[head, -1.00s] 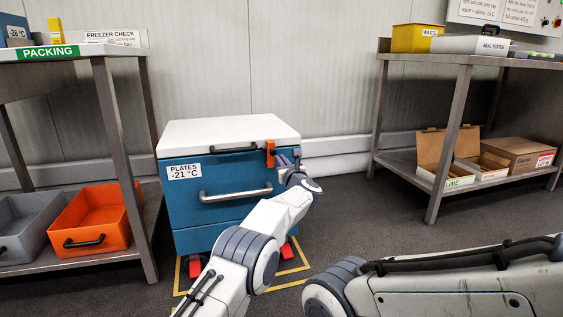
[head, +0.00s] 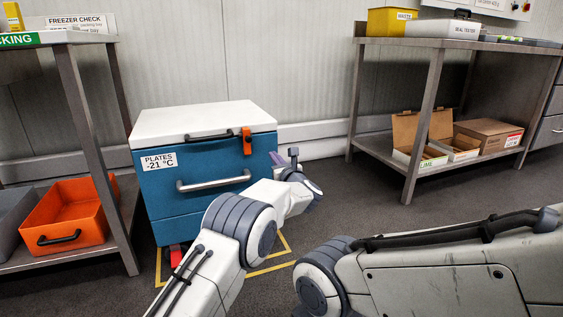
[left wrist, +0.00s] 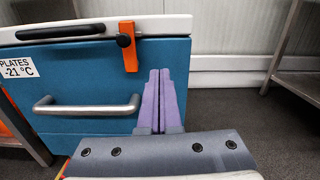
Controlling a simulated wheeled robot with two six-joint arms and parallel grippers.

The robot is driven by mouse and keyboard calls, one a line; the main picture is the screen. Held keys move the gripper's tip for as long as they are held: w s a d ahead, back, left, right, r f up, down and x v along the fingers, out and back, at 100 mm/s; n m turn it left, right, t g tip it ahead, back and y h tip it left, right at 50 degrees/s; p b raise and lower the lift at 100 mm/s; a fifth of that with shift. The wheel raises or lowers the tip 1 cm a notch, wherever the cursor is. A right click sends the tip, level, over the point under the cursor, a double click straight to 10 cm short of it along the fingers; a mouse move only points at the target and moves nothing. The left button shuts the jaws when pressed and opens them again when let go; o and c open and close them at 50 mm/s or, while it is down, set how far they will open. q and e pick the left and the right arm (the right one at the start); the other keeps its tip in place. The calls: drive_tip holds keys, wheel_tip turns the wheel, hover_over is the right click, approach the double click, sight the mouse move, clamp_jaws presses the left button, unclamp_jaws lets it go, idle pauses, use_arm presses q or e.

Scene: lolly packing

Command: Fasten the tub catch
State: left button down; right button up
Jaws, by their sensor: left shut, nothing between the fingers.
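The blue tub (head: 160,193) with a white lid (head: 190,119) stands on the floor, lid down. Its orange catch (head: 247,141) hangs vertically from the lid edge over the tub's front, near the right corner. In the left wrist view the catch (left wrist: 129,60) crosses the lid seam, with a dark round knob (left wrist: 123,40) at its left edge. I cannot tell whether it is latched. My left gripper (head: 284,157) is to the right of the catch, apart from it, its purple fingers (left wrist: 159,74) together and empty. My right gripper is out of view; only that arm shows.
A steel rack with an orange crate (head: 68,215) stands close on the left. A steel bench (head: 430,45) with cardboard boxes on its lower shelf stands at the right. The tub has a black lid handle (head: 208,135) and a metal front handle (head: 213,181). Floor between tub and bench is clear.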

use_arm(q)
drive_tip(key=p+v, duration=0.1)
drive_tip(key=v, duration=0.3)
drive_tip(key=shift+s+d+p, duration=0.15)
drive_tip(key=shift+s+p, duration=0.15)
